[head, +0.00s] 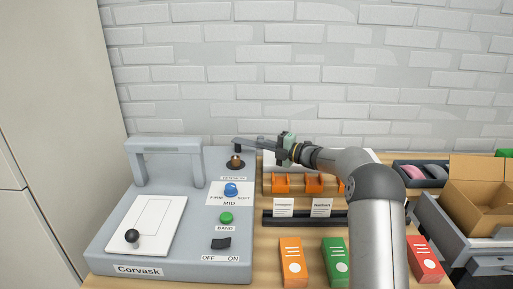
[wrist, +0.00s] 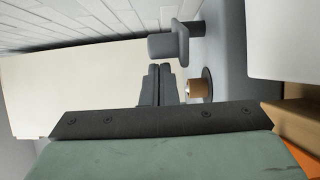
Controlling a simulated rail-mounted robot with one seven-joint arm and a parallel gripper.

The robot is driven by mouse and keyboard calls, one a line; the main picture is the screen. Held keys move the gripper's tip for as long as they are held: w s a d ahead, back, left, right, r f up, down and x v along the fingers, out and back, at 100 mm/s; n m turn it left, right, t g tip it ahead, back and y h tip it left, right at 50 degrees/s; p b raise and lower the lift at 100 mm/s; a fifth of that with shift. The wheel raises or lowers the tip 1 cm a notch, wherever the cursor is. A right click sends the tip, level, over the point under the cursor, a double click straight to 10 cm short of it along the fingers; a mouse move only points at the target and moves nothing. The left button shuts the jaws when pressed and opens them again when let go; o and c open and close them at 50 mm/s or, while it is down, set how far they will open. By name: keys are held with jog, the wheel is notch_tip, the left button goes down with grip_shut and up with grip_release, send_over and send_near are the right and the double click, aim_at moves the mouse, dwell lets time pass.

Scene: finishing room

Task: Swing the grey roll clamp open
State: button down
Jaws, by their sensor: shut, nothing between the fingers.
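The grey machine labelled Corvask (head: 115,240) stands on the left of the bench. At its back right corner is the grey roll clamp (head: 247,142), a flat arm on a dark post; in the wrist view the clamp (wrist: 181,42) shows as a short round part and plate on a post. The brown tension knob (head: 236,162) is just below it, and shows in the wrist view (wrist: 197,90). My gripper (head: 266,147) comes from the right at the clamp's height. In the wrist view its fingers (wrist: 160,68) are shut, empty, close to the clamp; contact is unclear.
The machine top carries a blue knob (head: 231,190), green button (head: 226,218), black switch (head: 221,243) and black ball knob (head: 132,236). Orange holders (head: 281,183) and a black card rail (head: 300,218) are under my arm. A brick wall (head: 250,60) is behind.

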jog(key=s+b, duration=0.2)
jog(key=s, duration=0.1)
jog(key=s+b, duration=0.1)
jog(key=shift+s+f+b, duration=0.15)
jog(key=shift+f+b, duration=0.1)
jog(key=shift+b, duration=0.15)
jog(key=w+d, duration=0.1)
jog(key=d, duration=0.2)
jog(key=w+d, duration=0.1)
jog(key=d, duration=0.2)
jog(key=w+d+p, duration=0.1)
jog(key=d, duration=0.2)
jog(key=shift+w+d+r, duration=0.15)
jog(key=shift+w+r, duration=0.1)
jog(key=shift+w, duration=0.1)
